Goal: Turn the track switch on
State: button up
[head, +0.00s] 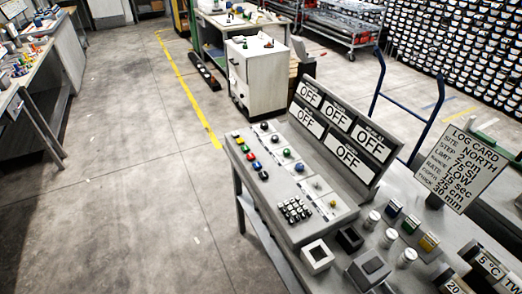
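A grey control panel (290,230) stands on the bench at the centre right. It carries several coloured buttons and knobs, a keypad (295,210) and a few small switches. Their labels are too small to read, so I cannot tell which is the track switch. Behind it an upright status board (345,143) has several white signs, and all of them read OFF. The small captions above the signs are not legible; one may belong to the track. My gripper is not in view.
Small jars, coloured blocks and square boxes (317,257) stand to the panel's right, with a log card sign (462,165) behind. A white cabinet (256,75) and a blue-handled cart (409,108) stand beyond. The floor (125,170) left of the bench is clear.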

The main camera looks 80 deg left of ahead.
aim_at(264, 125)
jog(key=u, duration=2.25)
jog(key=i+j+z, duration=0.1)
jog(key=i+j, duration=0.55)
jog(key=i+j+z, duration=0.15)
jog(key=i+j, duration=0.15)
jog(key=i+j+z, duration=0.1)
jog(key=i+j, duration=0.2)
jog(key=j, duration=0.15)
jog(key=i+j+z, duration=0.1)
jog(key=i+j, duration=0.2)
jog(key=j, duration=0.15)
jog(key=i+j, duration=0.25)
jog(key=j, duration=0.15)
jog(key=i+j+z, duration=0.15)
jog(key=i+j, duration=0.15)
jog(key=j, duration=0.15)
jog(key=i+j+z, duration=0.1)
jog(key=i+j, duration=0.15)
jog(key=j, duration=0.2)
